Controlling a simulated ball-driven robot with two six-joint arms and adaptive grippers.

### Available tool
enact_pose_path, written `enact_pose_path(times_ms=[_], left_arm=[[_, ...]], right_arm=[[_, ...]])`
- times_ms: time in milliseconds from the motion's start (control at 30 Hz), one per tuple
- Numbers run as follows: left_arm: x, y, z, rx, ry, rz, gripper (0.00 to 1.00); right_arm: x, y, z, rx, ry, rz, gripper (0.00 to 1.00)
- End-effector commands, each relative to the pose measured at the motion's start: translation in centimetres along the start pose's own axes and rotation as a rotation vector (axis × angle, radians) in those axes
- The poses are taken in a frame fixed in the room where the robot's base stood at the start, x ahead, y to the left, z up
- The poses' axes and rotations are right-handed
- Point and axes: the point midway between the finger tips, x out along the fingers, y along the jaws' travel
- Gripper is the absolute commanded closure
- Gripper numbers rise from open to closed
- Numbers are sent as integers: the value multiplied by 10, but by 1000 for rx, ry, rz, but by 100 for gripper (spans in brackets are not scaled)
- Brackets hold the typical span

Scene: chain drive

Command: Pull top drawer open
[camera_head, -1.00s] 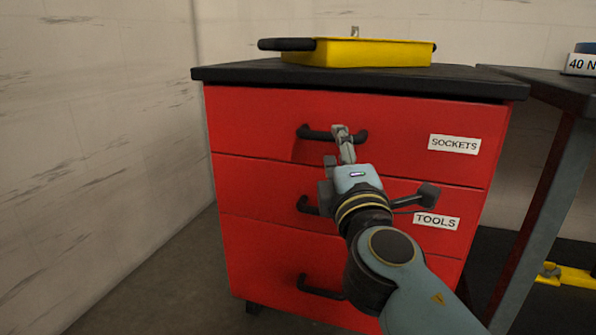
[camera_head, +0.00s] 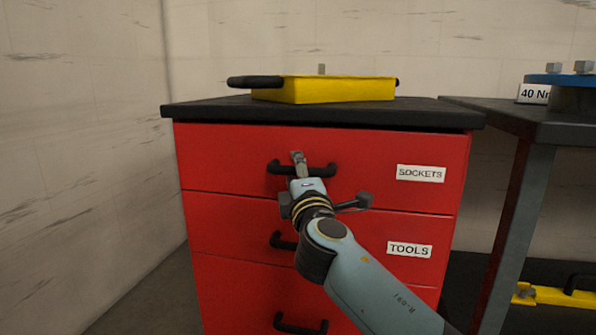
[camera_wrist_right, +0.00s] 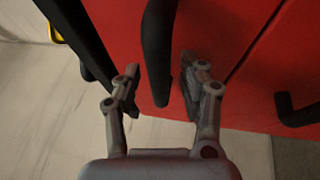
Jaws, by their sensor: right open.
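The red cabinet's top drawer (camera_head: 235,155), labelled SOCKETS, looks shut and flush with the front. Its black bar handle (camera_head: 320,171) runs across the middle. My right gripper (camera_head: 298,158) is at the handle's middle, fingers toward the drawer front. In the right wrist view the gripper (camera_wrist_right: 163,88) is open, with the dark handle (camera_wrist_right: 158,50) between its two fingers and a gap on each side. The red drawer front (camera_wrist_right: 225,30) lies just beyond. My left gripper is not in view.
A yellow tray (camera_head: 340,89) with a black handle sits on the cabinet's dark top (camera_head: 200,110). The middle drawer (camera_head: 225,225) is labelled TOOLS; a third drawer (camera_head: 240,290) is below. A grey table (camera_head: 530,165) stands at right, a wall at left.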

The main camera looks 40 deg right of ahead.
Motion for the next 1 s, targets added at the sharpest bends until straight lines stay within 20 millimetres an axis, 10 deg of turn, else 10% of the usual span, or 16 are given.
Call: enact_pose_path(times_ms=[233, 567, 1000], left_arm=[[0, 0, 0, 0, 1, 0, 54], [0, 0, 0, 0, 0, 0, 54], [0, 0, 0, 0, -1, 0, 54]], right_arm=[[1, 0, 0, 0, 0, 0, 58], [0, 0, 0, 0, 0, 0, 100], [0, 0, 0, 1, 0, 0, 100]])
